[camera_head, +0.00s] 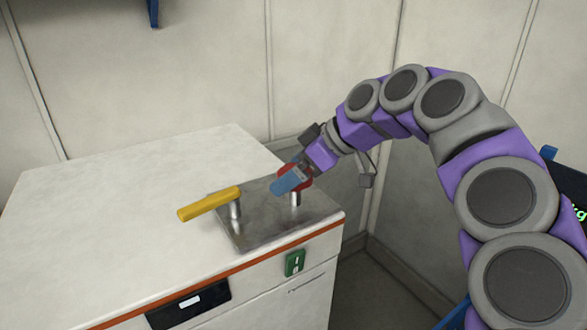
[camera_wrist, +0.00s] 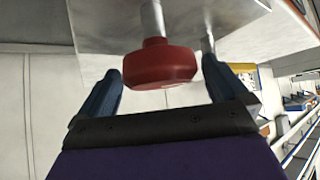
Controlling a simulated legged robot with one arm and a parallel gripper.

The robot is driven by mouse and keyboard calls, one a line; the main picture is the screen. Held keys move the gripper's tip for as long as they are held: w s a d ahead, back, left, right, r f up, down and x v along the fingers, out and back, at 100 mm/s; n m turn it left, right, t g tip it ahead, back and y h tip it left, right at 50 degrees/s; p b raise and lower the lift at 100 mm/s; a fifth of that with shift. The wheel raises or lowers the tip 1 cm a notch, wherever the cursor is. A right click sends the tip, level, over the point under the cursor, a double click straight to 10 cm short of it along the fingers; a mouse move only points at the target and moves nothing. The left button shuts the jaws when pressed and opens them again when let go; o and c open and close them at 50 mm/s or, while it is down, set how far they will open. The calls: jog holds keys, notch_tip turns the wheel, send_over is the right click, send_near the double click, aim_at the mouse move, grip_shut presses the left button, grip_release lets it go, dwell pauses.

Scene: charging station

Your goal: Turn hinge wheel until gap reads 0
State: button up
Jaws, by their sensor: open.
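The red wheel (camera_wrist: 160,64) sits on a short metal post on a steel plate (camera_head: 255,235) on top of the white cabinet. In the wrist view the wheel lies between my two blue fingers, with visible space on both sides. In the head view the wheel (camera_head: 309,172) is mostly hidden behind my gripper (camera_head: 291,181). My gripper (camera_wrist: 165,82) is open around the wheel, not clamped on it. No gap number is readable in either view.
A yellow lever (camera_head: 209,203) on its own post stands left of the wheel. The white cabinet top (camera_head: 110,225) is otherwise clear. Its front has a green switch (camera_head: 295,263) and a black panel (camera_head: 188,307). A dark screen with partial green text (camera_head: 579,213) shows at the right edge.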

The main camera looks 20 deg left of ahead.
jog(key=shift+d, duration=0.15)
jog(key=shift+c, duration=0.2)
jog(key=c, duration=0.9)
jog(key=shift+d+m+t+b, duration=0.1)
jog(key=shift+m+t+b, duration=0.2)
jog(key=shift+m+b, duration=0.15)
jog(key=shift+m+t, duration=0.25)
jog(key=shift+t, duration=0.05)
jog(key=shift+r, duration=0.1)
jog(key=o, duration=0.7)
jog(key=shift+c, duration=0.2)
jog(key=shift+o, duration=1.4)
jog(key=shift+w+a, duration=0.1)
jog(key=shift+a, duration=0.1)
